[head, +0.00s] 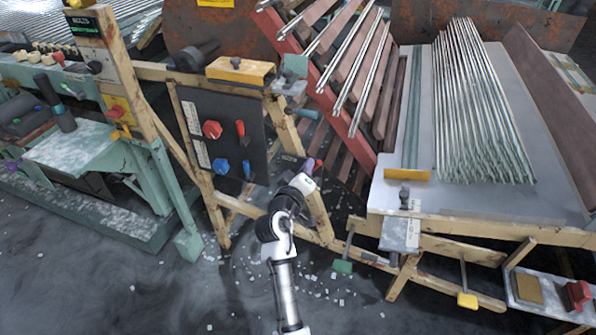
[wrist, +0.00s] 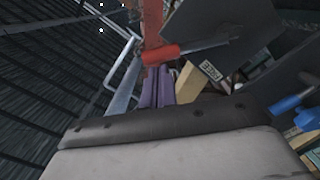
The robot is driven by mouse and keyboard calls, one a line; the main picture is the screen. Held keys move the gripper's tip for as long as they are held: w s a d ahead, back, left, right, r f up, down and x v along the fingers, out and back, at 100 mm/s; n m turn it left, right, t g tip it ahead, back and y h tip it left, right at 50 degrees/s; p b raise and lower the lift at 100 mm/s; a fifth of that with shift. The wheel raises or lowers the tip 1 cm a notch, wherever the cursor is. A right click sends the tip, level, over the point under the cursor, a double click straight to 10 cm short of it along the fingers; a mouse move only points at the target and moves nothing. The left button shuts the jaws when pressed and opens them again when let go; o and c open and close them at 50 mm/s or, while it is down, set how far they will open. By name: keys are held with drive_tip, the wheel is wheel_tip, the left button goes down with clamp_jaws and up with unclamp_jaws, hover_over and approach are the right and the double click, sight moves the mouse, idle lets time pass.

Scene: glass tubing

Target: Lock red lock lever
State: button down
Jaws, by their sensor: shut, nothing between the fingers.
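The red lock lever shows in the wrist view as a red handle (wrist: 161,54) on a dark shaft that runs off to the right. It lies across the picture just beyond my gripper's tips. My gripper (wrist: 156,80) has purple fingers, which are together with nothing between them. In the head view my gripper (head: 309,167) is raised beside the wooden frame, right of the black panel. A small patch of red (head: 318,164) at its tip looks like the lever's handle. I cannot tell whether the fingers touch it.
The black panel (head: 225,145) carries a red knob (head: 212,129), a red switch (head: 240,128), a blue knob (head: 220,166) and a blue switch (head: 246,168). A green-handled lever (head: 343,267) and a yellow-handled lever (head: 467,300) hang at the right. A red slanted beam (head: 318,88) stands behind my gripper.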

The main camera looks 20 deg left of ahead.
drive_tip(key=d+f+m+b, duration=0.5)
drive_tip(key=b, duration=0.1)
drive_tip(key=shift+m, duration=0.4)
drive_tip(key=shift+s+f, duration=0.1)
drive_tip(key=shift+f, duration=0.05)
idle(0.4)
